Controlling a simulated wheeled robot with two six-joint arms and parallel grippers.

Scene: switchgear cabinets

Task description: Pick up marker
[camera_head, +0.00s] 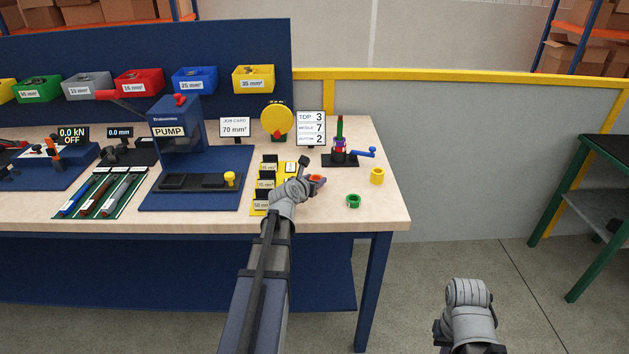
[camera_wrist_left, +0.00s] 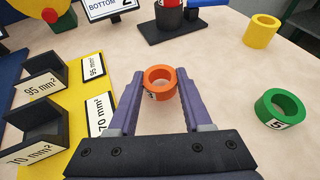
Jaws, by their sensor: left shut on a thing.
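The marker is an orange ring (camera_wrist_left: 163,91) standing on the light table top, with part of a label visible low on its left side. In the left wrist view it sits between the two fingers of my left gripper (camera_wrist_left: 158,84), which is shut on it. In the head view the orange ring (camera_head: 316,178) shows just beyond my left gripper (camera_head: 312,182), partly hidden by it. A green ring (camera_wrist_left: 278,108) marked 5 and a yellow ring (camera_wrist_left: 262,31) stand apart to the right. My right arm shows at the lower right, but its fingers do not.
A yellow board with black labelled blocks (camera_wrist_left: 33,83) lies close left of the gripper. A black stand (camera_head: 340,159) with stacked coloured rings and a blue handle is behind. A number card (camera_head: 311,127) stands behind too. The table's right front corner is clear.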

